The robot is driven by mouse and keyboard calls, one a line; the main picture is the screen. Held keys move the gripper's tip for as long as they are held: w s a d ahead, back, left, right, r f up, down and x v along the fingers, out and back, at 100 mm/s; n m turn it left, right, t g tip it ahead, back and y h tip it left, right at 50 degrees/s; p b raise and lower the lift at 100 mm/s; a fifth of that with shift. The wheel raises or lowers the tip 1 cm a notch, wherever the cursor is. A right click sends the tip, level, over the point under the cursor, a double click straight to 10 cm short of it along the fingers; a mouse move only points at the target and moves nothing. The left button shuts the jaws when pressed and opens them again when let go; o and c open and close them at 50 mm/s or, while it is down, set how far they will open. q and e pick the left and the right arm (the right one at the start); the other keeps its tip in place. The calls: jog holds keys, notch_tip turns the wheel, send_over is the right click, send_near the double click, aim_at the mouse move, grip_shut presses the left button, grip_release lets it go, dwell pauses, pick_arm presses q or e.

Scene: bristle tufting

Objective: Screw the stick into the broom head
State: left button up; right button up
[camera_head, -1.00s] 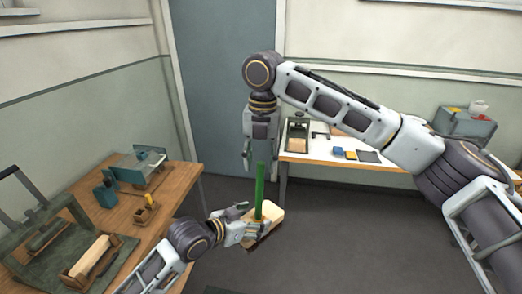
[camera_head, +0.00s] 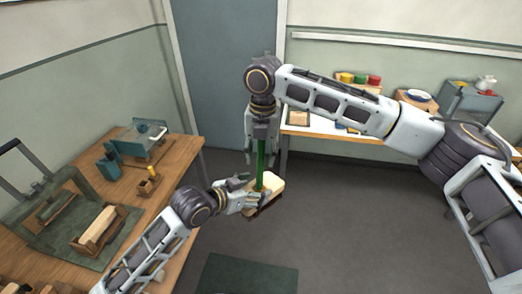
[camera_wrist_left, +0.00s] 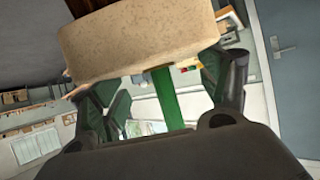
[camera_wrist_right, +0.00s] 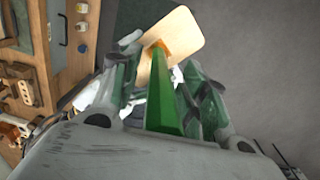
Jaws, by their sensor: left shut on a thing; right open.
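The broom head (camera_head: 273,183) is a pale wooden block held in the air beside the left table. My left gripper (camera_head: 246,192) is shut on it; the block also spans the top of the left wrist view (camera_wrist_left: 140,40). The green stick (camera_head: 261,165) stands nearly upright with its lower end at the block. In the right wrist view the stick (camera_wrist_right: 165,105) meets the block (camera_wrist_right: 182,32) at an orange part (camera_wrist_right: 158,45); thread depth cannot be seen. My right gripper (camera_head: 261,150) points down, open, with its fingers on either side of the stick's upper part.
A wooden table (camera_head: 165,190) at left carries a tray with a wooden block (camera_head: 100,228) and a teal-grey fixture (camera_head: 138,140). A white-topped table (camera_head: 300,131) stands along the back wall. The grey floor (camera_head: 340,220) is open, with a dark green mat (camera_head: 245,275) at the front.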

jog(key=shift+c, duration=0.4)
grip_shut()
